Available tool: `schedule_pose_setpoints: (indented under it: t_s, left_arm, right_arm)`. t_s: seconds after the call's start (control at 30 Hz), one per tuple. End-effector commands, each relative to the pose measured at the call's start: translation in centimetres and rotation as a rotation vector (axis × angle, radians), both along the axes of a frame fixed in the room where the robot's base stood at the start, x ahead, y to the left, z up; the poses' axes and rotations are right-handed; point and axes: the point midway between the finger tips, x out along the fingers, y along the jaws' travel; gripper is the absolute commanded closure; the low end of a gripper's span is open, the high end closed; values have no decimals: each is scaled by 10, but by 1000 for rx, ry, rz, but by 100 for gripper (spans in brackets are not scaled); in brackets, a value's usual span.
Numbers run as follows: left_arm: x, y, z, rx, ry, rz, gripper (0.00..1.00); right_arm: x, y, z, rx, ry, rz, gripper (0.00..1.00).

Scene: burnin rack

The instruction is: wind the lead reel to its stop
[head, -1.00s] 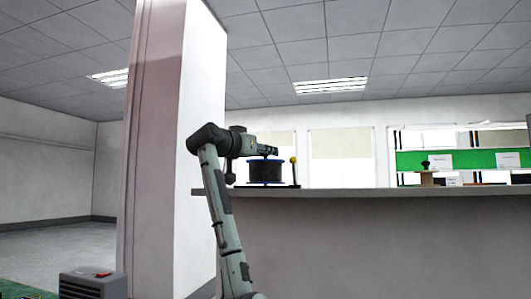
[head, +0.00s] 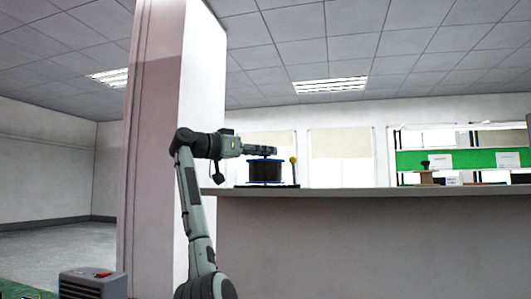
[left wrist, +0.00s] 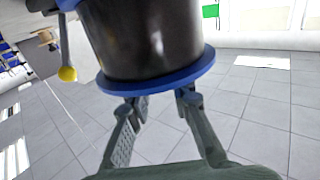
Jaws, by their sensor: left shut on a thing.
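The lead reel, a dark drum with blue flanges, stands on the counter in the head view (head: 265,171). In the left wrist view the drum (left wrist: 145,40) fills the upper middle, with one blue flange nearest the fingers. My left gripper (head: 273,150) is at the top of the reel in the head view. Its fingers also show in the left wrist view (left wrist: 163,102), against the blue flange and shut on part of the reel. The exact part held is hidden. A yellow-balled post (head: 294,161) stands right beside the reel. My right gripper is not in view.
The long counter (head: 370,191) runs right from the pillar (head: 155,150). A small brown spool (head: 426,177) and other items stand farther right, before a green-backed shelf (head: 462,160). A grey box with a red top part (head: 93,285) is at lower left.

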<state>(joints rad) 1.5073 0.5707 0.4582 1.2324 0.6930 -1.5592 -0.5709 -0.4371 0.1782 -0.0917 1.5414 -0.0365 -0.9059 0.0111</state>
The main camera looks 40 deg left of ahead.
Motion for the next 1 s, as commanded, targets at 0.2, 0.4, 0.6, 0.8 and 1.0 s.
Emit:
schedule_pose_setpoints:
  t_s: [0.2,0.4,0.6,0.8,1.0]
  left_arm:
    - [-1,2,0,-5,2,-205,100]
    - [-1,1,1,-3,-1,-319,100]
    - [-1,0,0,-2,1,-389,100]
    - [-1,0,0,-2,1,-440,100]
    - [-1,0,0,-1,1,-478,100]
  right_arm:
    - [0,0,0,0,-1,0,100]
    - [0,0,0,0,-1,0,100]
    - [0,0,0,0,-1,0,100]
    - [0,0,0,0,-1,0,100]
    - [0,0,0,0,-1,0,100]
